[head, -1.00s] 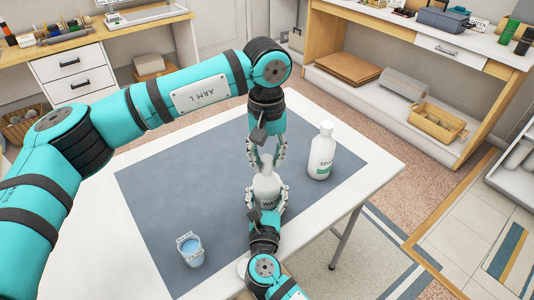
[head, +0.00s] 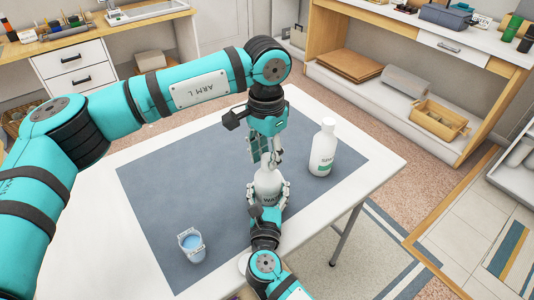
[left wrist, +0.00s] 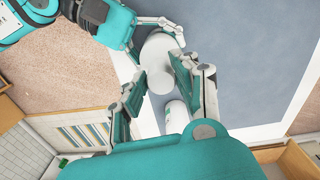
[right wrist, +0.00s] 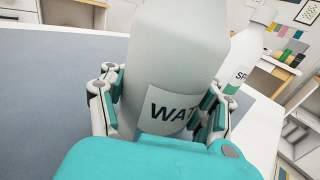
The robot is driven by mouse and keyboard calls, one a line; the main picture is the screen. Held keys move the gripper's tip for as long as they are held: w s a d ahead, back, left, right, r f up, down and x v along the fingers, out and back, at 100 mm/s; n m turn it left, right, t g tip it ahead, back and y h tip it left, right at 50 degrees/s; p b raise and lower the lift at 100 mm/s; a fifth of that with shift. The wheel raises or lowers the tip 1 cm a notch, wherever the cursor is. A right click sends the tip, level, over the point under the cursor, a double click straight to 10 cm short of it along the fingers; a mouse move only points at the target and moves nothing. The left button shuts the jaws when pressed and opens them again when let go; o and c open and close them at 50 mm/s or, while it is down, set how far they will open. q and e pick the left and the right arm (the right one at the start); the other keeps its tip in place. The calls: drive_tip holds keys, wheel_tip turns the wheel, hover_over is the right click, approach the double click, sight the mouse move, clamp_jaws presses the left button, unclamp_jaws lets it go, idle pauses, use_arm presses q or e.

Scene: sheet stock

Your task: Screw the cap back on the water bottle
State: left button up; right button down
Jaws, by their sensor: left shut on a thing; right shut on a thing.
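The white water bottle (head: 267,188), lettered "WAT", stands upright on the dark mat near the table's front edge. My right gripper (head: 269,196) is shut around its body, one finger on each side; in the right wrist view the bottle (right wrist: 165,75) fills the space between the fingers. My left gripper (head: 270,158) points down from above and is shut on the white cap (left wrist: 160,79) at the bottle's top. In the left wrist view the fingertips (left wrist: 160,72) press on both sides of it. The cap hides the neck, so I cannot tell how its thread sits.
A second white bottle (head: 322,150) with a green-marked label stands to the right on the mat (head: 180,185). A cup of blue liquid (head: 191,243) stands front left. The mat's left half is otherwise clear.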

use_arm(q)
drive_tip(key=o, duration=0.7)
drive_tip(key=shift+o, duration=0.2)
drive_tip(key=shift+r, duration=0.1)
drive_tip(key=shift+r, duration=2.2)
drive_tip(key=shift+c, duration=0.4)
